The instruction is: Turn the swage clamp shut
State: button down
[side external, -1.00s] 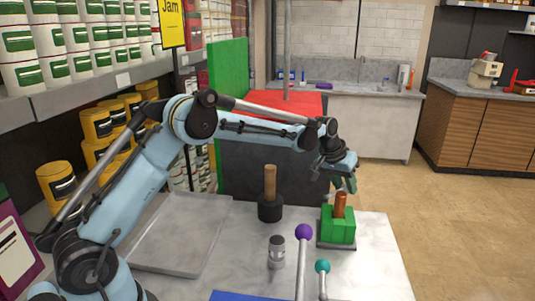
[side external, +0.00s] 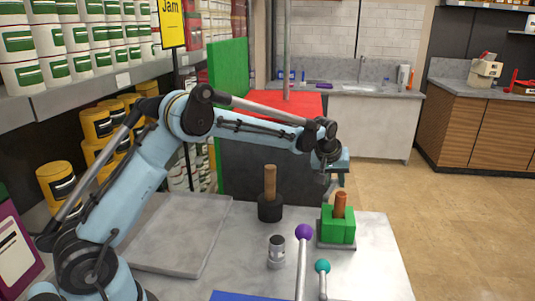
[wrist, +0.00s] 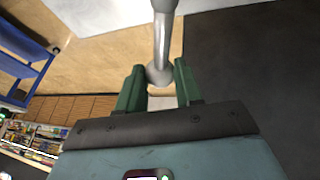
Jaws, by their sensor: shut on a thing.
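The swage clamp appears to be the green block (side external: 338,228) with an upright copper-coloured tube (side external: 340,205), on a grey plate at the table's right side. My gripper (wrist: 159,68) is shut on a grey rod with a rounded end (wrist: 161,45), which lies between its two green fingers in the wrist view. In the side view a short grey piece (side external: 331,188) shows below my wrist, above and slightly left of the tube. Whether this rod joins the clamp cannot be told. My fingers are hardly visible in the side view.
A black base with a wooden handle (side external: 270,195) stands left of the clamp. A grey cylinder (side external: 276,252), a purple-knobbed lever (side external: 303,233) and a teal-knobbed lever (side external: 322,267) stand in front. An empty grey tray (side external: 175,235) lies on the left.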

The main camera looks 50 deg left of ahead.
jog(key=shift+a, duration=0.1)
jog(key=c, duration=0.8)
grip_release()
jog(key=shift+o, duration=0.2)
jog(key=v, duration=1.2)
jog(key=shift+s+r, duration=0.1)
jog(key=s+d+r+m+t, duration=0.1)
jog(key=s+m, duration=0.1)
jog(key=s, duration=0.5)
jog(key=s+d+r+m, duration=0.1)
jog(key=s+d+m, duration=0.1)
jog(key=s, duration=0.5)
jog(key=s+d+f+m+t+h, duration=0.1)
jog(key=s+f+m, duration=0.2)
jog(key=s+f, duration=0.3)
jog(key=s, duration=0.5)
jog(key=shift+s+d+m, duration=0.3)
jog(key=shift+d+m, duration=0.05)
jog(key=shift+m, duration=0.05)
